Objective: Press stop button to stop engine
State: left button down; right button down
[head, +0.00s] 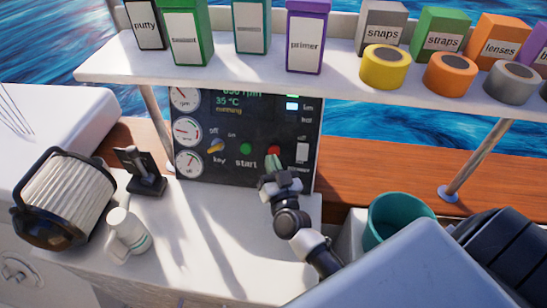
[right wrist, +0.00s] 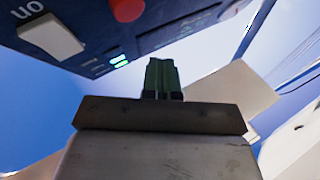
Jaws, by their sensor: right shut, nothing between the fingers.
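The dark engine panel (head: 222,172) stands upright below the shelf. Its red button (head: 274,150) is right of the green start button (head: 246,148); any label on it is hidden. My right gripper (head: 273,163) is shut and empty, its green fingertips just below and overlapping the red button in the head view. In the right wrist view the red button (right wrist: 127,8) is at the top edge, and the shut fingertips (right wrist: 163,72) appear apart from it. Whether they touch the panel I cannot tell. My left gripper is not in view.
A white rocker switch (head: 302,152) sits right of the red button. The key switch (head: 215,146) and gauges (head: 187,130) are to the left. The shelf (head: 255,72) with boxes and tape rolls overhangs the panel.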

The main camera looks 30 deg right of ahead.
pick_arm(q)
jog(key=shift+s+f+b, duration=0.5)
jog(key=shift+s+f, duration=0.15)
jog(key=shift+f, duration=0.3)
pick_arm(e)
jog(key=shift+w+d+f, duration=0.4)
jog(key=shift+w+d, duration=0.1)
jog(key=shift+w, duration=0.15)
jog(key=shift+w+d+f, duration=0.35)
jog(key=shift+w+d, duration=0.1)
jog(key=shift+w, duration=0.15)
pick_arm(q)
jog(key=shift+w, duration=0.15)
pick_arm(e)
jog(key=shift+w+d, duration=0.1)
jog(key=shift+w+d+f, duration=0.15)
jog(key=shift+w, duration=0.05)
